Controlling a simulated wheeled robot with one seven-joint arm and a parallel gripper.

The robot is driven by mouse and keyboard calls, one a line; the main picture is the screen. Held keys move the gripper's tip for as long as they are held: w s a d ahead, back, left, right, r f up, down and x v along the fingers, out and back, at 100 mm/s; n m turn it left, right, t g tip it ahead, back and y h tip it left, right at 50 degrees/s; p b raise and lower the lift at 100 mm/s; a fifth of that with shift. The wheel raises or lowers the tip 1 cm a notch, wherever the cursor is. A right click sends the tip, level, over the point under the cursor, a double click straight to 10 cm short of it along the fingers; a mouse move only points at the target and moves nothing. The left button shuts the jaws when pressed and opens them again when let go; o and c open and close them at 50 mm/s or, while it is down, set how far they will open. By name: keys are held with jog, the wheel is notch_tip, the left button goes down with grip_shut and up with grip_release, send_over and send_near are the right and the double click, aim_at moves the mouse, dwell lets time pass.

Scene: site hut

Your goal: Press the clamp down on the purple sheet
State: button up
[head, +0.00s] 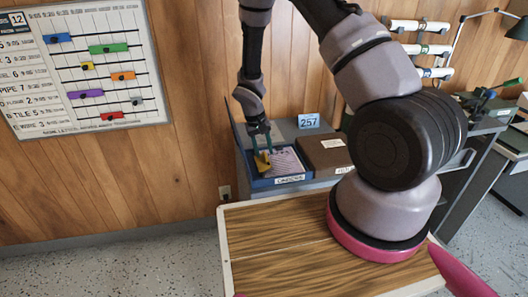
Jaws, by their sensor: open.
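A pale purple, striped sheet (288,160) lies in a blue tray (277,183) with a white label on its front. A small yellow piece (263,163) is at the sheet's left side; it may be the clamp, but it is too small to be sure. My gripper (262,150) points down over the left part of the tray, with its thin dark-green fingers open around or just above the yellow piece. I cannot tell whether they touch it. The fingers hide part of the yellow piece and the tray's left side.
A brown box (325,153) stands right beside the tray, and a card marked 257 (308,121) is behind. A wood-grain top (275,250) is in front. A wall chart (95,65) with coloured bars hangs at left. A grey bench (480,130) stands at right.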

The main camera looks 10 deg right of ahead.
jog(key=shift+d+f, duration=0.1)
jog(key=shift+f, duration=0.3)
grip_shut()
jog(key=shift+s+d+f+y, duration=0.1)
jog(key=shift+d+f+y, duration=0.15)
jog(key=shift+d+y, duration=0.35)
jog(key=shift+s+d+f+y, duration=0.1)
jog(key=shift+d+f+y, duration=0.15)
jog(key=shift+y, duration=0.5)
jog(key=shift+d+f+y, duration=0.15)
jog(key=shift+f+y, duration=0.15)
jog(key=shift+y, duration=0.75)
